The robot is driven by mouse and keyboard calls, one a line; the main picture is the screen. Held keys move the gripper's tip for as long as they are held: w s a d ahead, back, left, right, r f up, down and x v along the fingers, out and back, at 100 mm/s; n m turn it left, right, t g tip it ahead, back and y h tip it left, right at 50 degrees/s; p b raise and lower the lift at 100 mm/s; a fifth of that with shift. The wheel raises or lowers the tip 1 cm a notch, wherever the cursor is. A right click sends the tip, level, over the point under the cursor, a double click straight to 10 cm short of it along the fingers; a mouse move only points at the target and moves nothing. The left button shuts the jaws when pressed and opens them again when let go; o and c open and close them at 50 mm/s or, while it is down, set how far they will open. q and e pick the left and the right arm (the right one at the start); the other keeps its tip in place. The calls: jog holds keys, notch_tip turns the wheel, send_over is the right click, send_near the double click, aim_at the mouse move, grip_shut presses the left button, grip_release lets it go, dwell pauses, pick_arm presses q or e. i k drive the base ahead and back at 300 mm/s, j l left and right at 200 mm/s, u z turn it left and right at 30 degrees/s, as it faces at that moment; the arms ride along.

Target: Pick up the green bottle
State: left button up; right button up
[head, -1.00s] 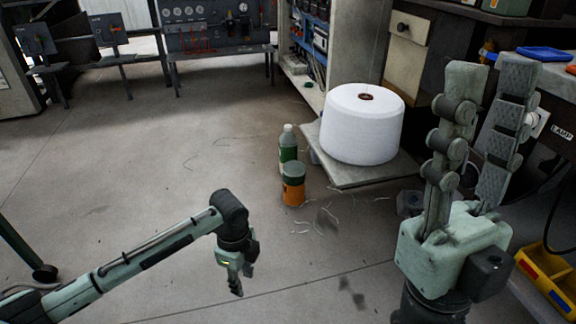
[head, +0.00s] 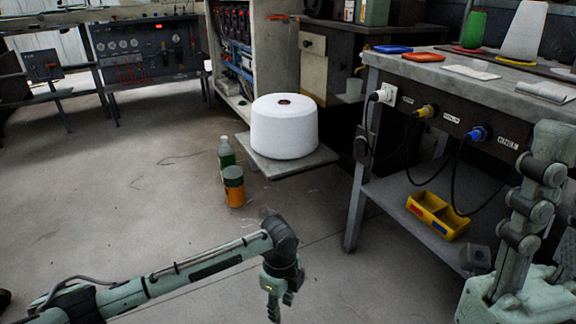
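The green bottle (head: 226,150) stands upright on the floor, with a pale cap. Its lower part is hidden behind an orange jar with a dark green lid (head: 233,187). My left gripper (head: 279,302) points down in the lower middle, nearer to me and to the right of the bottle, clear of it. Nothing shows in it, but its angle hides whether its fingers are apart. My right gripper (head: 562,185) is raised at the right edge and partly cut off. It looks open and empty, far from the bottle.
A white yarn cone (head: 284,130) sits on a low grey platform (head: 314,161) just right of the bottle. A workbench (head: 358,195) with a yellow bin (head: 437,214) on its lower shelf stands at right. The floor left of the bottle is clear.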

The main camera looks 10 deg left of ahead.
aim_at(226, 152)
jog(key=i+j+z, duration=0.15)
jog(key=z, duration=0.35)
jog(key=i+j+z, duration=0.1)
jog(key=j+z, duration=0.2)
jog(key=z, duration=0.15)
jog(key=i+j, duration=0.15)
jog(key=j, duration=0.45)
jog(key=i+j, duration=0.15)
jog(key=j, duration=0.5)
jog(key=i+j, duration=0.15)
jog(key=j, duration=0.45)
jog(key=i+j, duration=0.15)
jog(key=j, duration=0.5)
jog(key=i+j, duration=0.15)
jog(key=j, duration=0.45)
jog(key=i+j, duration=0.2)
jog(key=j, duration=0.4)
jog(key=i+j, duration=0.15)
jog(key=j, duration=0.5)
jog(key=i+j, duration=0.15)
jog(key=j, duration=0.45)
